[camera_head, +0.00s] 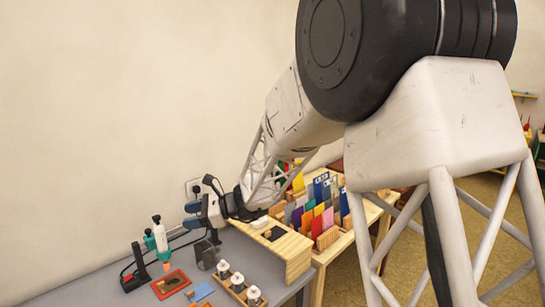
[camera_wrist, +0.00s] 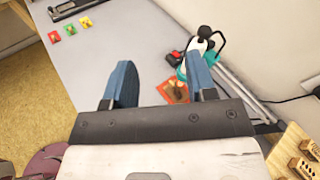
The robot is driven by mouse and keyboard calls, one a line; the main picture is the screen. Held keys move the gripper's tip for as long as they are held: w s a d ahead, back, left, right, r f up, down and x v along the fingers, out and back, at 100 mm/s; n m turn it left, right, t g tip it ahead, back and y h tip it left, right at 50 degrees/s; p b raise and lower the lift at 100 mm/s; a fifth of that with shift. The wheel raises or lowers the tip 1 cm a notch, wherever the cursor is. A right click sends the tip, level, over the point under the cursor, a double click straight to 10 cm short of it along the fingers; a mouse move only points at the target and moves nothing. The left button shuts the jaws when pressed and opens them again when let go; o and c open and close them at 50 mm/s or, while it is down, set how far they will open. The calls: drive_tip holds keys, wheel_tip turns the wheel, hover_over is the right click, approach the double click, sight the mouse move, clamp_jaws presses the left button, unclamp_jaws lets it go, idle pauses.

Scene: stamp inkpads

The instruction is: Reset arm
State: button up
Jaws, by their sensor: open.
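My gripper (camera_wrist: 160,82) is open and empty in the wrist view, its two blue fingers apart above the grey table (camera_wrist: 120,40). In the head view my gripper (camera_head: 192,214) is small and hangs at the end of the arm near the wall, left of a light wooden stand (camera_head: 290,255). A teal and white tool (camera_head: 160,238) stands left of it, and part of it shows behind the right finger in the wrist view (camera_wrist: 205,48). An orange-red pad (camera_head: 171,284) lies on the table below the tool.
A wooden rack of white-topped stamps (camera_head: 239,288) stands at the table's front. Colourful cards (camera_head: 318,212) fill an organizer to the right. Small coloured cards (camera_wrist: 70,30) lie on open grey table.

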drive_tip(key=s+d+r+n+t+h, duration=0.2)
drive_tip(key=s+d+n+h, duration=0.4)
drive_tip(key=s+d, duration=1.2)
drive_tip(key=s+d+r+n+t+h, duration=0.2)
drive_tip(key=s+d+n+h, duration=0.5)
drive_tip(key=s+d, duration=1.2)
drive_tip(key=d+h, duration=0.2)
drive_tip(key=d, duration=0.3)
drive_tip(key=shift+s+n+h, duration=0.2)
drive_tip(key=shift+n+h, duration=0.1)
